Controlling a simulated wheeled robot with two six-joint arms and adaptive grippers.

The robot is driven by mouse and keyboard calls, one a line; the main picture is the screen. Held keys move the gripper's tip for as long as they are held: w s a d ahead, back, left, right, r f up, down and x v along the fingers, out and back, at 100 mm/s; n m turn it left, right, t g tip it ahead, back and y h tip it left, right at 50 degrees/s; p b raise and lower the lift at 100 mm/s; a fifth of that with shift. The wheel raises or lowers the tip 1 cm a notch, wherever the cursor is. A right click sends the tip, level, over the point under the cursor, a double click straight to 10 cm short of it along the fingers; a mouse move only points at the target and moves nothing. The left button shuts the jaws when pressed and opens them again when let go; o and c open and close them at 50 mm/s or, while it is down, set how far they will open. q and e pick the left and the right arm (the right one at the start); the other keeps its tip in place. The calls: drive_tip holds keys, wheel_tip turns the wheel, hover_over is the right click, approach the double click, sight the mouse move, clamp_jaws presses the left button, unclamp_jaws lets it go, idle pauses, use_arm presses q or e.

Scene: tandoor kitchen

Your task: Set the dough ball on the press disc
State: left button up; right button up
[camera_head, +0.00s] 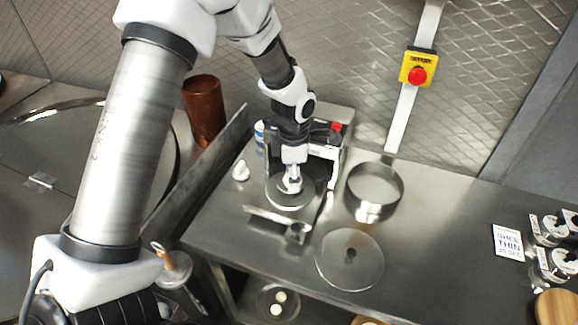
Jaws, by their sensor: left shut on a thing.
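My left gripper (292,186) points down over a round grey press disc (277,200), at the foot of a boxy metal press (345,126). It is shut on a small pale thing, which I take for the dough ball; the fingers mostly hide it. I cannot tell whether the ball touches the disc. Two other pale dough balls (280,297) lie on a round plate (263,305) on the lower shelf. My right gripper is not in view.
A round metal pan (374,190) and a flat round lid (350,272) stand right of the press. A small white lump (240,171) sits left of it. A copper-brown cup (203,110) stands behind an upright metal panel (210,170).

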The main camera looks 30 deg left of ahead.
use_arm(q)
drive_tip(key=w+a+p, duration=0.1)
drive_tip(key=w+a, duration=0.1)
drive_tip(key=w, duration=0.1)
drive_tip(key=shift+a, duration=0.3)
drive_tip(key=shift+w+a+f, duration=0.1)
drive_tip(key=shift+w+f, duration=0.05)
drive_tip(key=shift+f, duration=0.25)
wheel_tip(320, 180, down, 2)
drive_tip(key=shift+f+p, duration=0.2)
drive_tip(key=shift+p, duration=0.75)
drive_tip(key=shift+f, duration=0.5)
drive_tip(key=o, duration=0.7)
drive_tip(key=shift+r, duration=0.1)
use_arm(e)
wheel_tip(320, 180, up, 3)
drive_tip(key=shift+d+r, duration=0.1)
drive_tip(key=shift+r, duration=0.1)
